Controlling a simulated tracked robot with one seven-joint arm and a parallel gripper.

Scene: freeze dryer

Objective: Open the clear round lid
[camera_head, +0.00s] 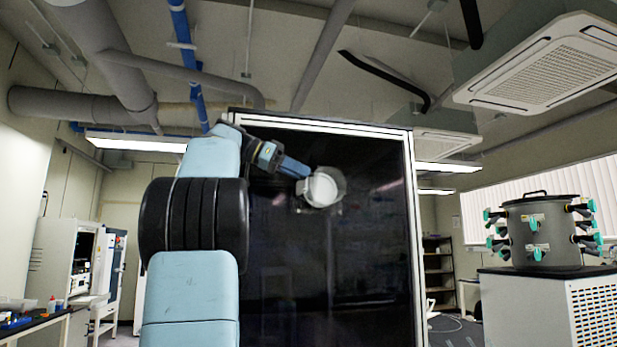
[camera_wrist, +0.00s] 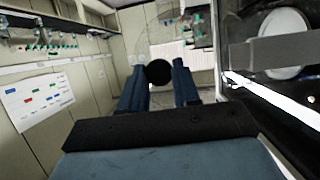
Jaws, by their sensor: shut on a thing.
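The clear round lid (camera_head: 340,180) shows in the head view in front of a white round opening (camera_head: 321,190) on a dark upright panel. My gripper (camera_head: 305,173) reaches the lid's upper left side. In the wrist view my gripper's two blue fingers (camera_wrist: 159,74) are closed around a black round knob (camera_wrist: 158,71). The white round opening also shows at the upper right there (camera_wrist: 284,45), with a grey bar across it. The lid's clear wall is hard to make out, and I cannot tell how far it stands from the opening.
A dark glossy panel (camera_head: 290,270) with a white frame stands right in front of me. A grey drum with teal valves (camera_head: 540,230) stands on a white cabinet (camera_head: 590,310) at the right. White instruments (camera_head: 62,260) and a bench (camera_head: 40,325) are at the left.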

